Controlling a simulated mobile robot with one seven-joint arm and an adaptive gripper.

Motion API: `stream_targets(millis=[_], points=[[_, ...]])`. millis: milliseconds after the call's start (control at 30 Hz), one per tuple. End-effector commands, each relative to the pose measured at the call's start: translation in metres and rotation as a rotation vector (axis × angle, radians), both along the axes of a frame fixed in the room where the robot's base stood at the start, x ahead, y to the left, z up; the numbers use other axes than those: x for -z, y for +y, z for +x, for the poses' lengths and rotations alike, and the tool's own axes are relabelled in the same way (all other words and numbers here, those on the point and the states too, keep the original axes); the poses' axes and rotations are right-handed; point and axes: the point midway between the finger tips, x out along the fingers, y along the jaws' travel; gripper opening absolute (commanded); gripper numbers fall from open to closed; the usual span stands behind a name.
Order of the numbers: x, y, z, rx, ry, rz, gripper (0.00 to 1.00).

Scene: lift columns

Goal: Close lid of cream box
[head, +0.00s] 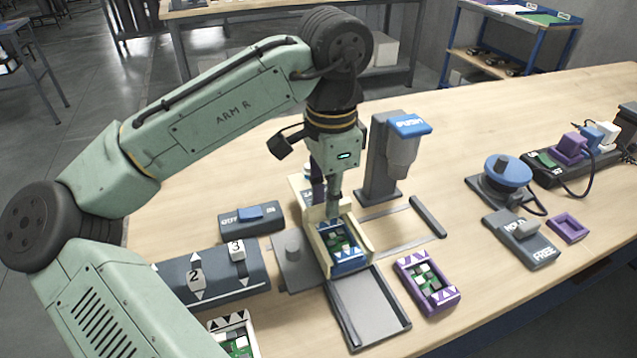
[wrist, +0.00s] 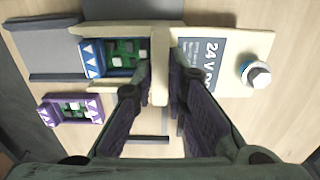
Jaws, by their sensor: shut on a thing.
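The cream box (head: 322,255) stands open in the middle of the table, with a blue-ended green circuit board (head: 343,248) inside. The board also shows in the wrist view (wrist: 118,55). My gripper (head: 334,212) points down at the box's far edge. In the wrist view my gripper (wrist: 163,75) is shut on an upright cream bar (wrist: 160,40) beside the board. I cannot tell if this bar is lid or box wall. A cream panel with a dark "24 V" label (wrist: 212,65) lies on the bar's other side, apparently the open lid. My gripper partly hides it in the head view.
A blue-topped "PUSH" post (head: 385,165) stands right behind the box. A grey tray (head: 368,312) lies in front, with a purple-framed board (head: 428,283) to its right. A numbered slider block (head: 215,275) and a blue switch (head: 251,218) are left. A round knob (wrist: 255,73) adjoins the panel.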

Motion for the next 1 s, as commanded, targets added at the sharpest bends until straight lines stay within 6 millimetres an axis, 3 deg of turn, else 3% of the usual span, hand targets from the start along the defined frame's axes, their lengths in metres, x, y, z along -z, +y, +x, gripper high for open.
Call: stream_targets(millis=[1000], points=[[-0.001,-0.024,-0.057,0.003,0.0,-0.001,0.0]])
